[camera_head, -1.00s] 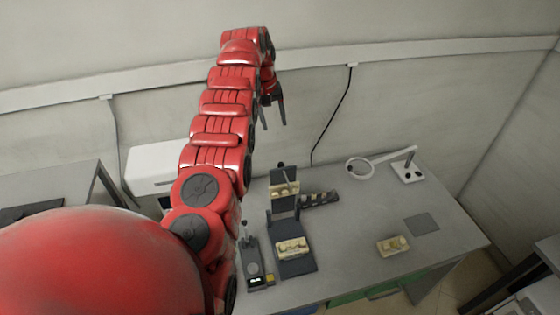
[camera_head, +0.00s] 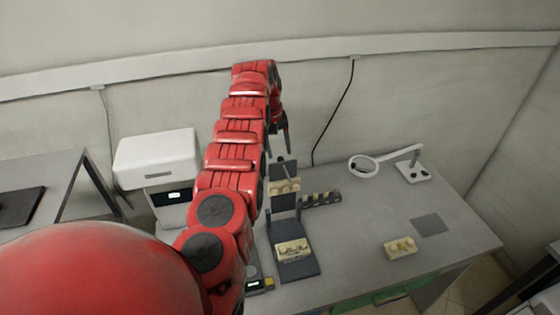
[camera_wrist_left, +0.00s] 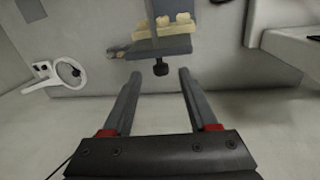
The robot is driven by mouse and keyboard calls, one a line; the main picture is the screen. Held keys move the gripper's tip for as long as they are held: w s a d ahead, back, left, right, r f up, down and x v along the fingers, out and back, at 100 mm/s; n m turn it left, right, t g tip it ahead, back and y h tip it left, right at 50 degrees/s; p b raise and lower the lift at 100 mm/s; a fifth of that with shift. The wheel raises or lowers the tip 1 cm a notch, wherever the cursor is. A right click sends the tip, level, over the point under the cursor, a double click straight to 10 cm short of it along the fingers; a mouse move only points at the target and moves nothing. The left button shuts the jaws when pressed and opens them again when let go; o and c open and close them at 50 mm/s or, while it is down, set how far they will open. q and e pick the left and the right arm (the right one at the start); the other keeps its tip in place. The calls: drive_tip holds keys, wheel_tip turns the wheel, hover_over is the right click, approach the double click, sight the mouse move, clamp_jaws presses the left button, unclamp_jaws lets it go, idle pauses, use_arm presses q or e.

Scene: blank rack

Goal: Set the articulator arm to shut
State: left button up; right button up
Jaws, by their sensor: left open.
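The articulator is a dark grey stand whose base (camera_head: 299,268) lies on the table with a cream dental cast on it. Its arm (camera_head: 284,201) stands raised at the back, carrying a second cast (camera_head: 284,187). In the left wrist view the arm (camera_wrist_left: 152,48) shows with a cream cast and a black knob (camera_wrist_left: 161,68) on its near side. My left gripper (camera_head: 278,150) is above and behind the raised arm. In the wrist view its open fingers (camera_wrist_left: 160,76) have the knob between or just beyond their tips; contact cannot be told. My right gripper is out of view.
A dark strip of small pieces (camera_head: 321,199) lies right of the articulator. A ring magnifier lamp (camera_head: 364,167), a loose cast (camera_head: 400,248) and a grey pad (camera_head: 431,224) are further right. A white machine (camera_head: 157,160) stands left. The table between articulator and loose cast is clear.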

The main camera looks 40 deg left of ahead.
use_arm(q)
drive_tip(key=shift+f+p, duration=0.85)
drive_tip(key=shift+f, duration=0.1)
drive_tip(key=shift+w+d+f, duration=0.1)
drive_tip(key=shift+f, duration=0.35)
drive_tip(key=shift+c, duration=0.3)
drive_tip(key=shift+c, duration=1.1)
clamp_jaws()
drive_tip(key=shift+w, duration=0.1)
